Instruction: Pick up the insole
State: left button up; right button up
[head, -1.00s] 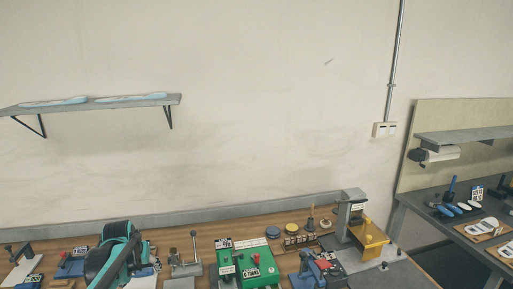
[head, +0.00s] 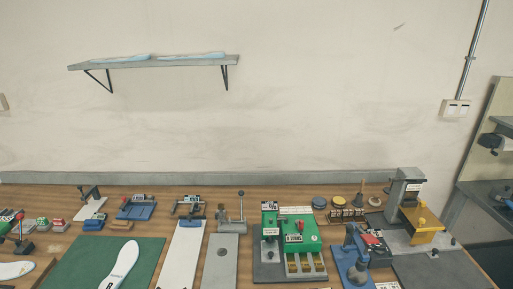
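A white insole (head: 122,262) lies on a green mat (head: 70,265) at the lower left of the workbench, its lower end near the picture's bottom edge. Another white insole-shaped piece (head: 14,270) lies at the far left edge, partly cut off. Two pale blue insole-like pieces, a left one (head: 120,58) and a right one (head: 203,55), lie on the wall shelf (head: 160,64). Neither of my grippers shows in the head view now.
The wooden bench carries several fixtures: a white plate (head: 182,255), a grey plate with a lever (head: 221,262), a green machine (head: 295,237), a blue stand (head: 353,262) and a grey and yellow press (head: 421,222). A second bench stands at the right edge.

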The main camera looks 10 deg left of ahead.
aim_at(129, 254)
jog(key=u, duration=1.75)
jog(key=i+j+z, duration=0.3)
jog(key=j, duration=0.3)
jog(key=i+j+z, duration=0.3)
jog(key=j, duration=0.45)
jog(key=i+z, duration=0.1)
jog(key=z, duration=1.05)
